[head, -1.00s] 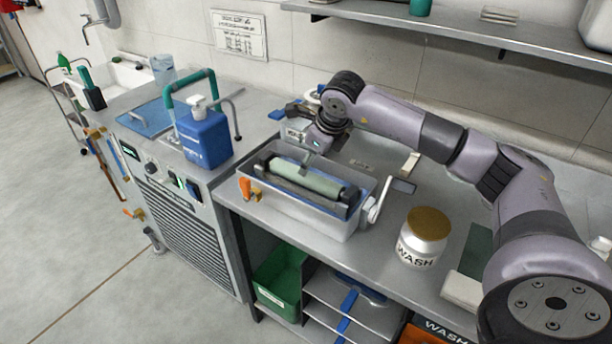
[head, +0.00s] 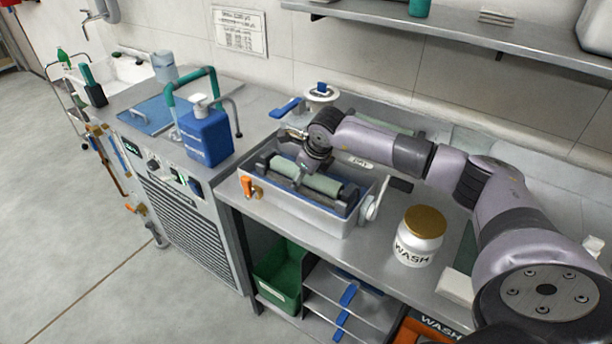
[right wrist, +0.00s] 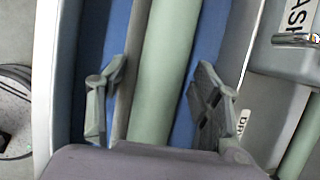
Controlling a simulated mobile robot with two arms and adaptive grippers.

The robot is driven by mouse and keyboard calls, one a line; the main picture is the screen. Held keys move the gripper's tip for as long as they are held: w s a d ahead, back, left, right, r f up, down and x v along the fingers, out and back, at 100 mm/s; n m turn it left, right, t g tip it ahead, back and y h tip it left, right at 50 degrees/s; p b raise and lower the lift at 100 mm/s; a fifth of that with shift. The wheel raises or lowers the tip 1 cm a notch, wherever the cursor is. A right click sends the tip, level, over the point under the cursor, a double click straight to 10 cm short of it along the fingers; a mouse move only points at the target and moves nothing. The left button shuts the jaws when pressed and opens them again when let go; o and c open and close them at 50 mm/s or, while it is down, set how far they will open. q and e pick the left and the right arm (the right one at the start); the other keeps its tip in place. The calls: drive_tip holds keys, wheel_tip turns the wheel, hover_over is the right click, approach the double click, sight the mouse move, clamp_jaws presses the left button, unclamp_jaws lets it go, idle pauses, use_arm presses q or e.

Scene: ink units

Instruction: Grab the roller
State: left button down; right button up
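The pale green roller (head: 325,186) lies lengthwise in a grey, blue-lined tray (head: 322,225) on the bench. It fills the middle of the right wrist view (right wrist: 167,60). My right gripper (head: 302,180) is over the middle of the roller, pointing down. In the right wrist view my right gripper (right wrist: 160,100) is open, with one finger on each side of the roller. A gap shows between each finger and the roller; I cannot tell how low the tips reach. My left gripper is not in view.
A white WASH jar (head: 419,238) with a brown lid stands right of the tray. A blue jug (head: 206,135) stands on the left. An orange knob (head: 246,186) and a crank (head: 374,202) stick out from the tray. A shelf (head: 480,40) hangs above the bench.

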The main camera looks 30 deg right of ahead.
clamp_jaws()
idle(0.6)
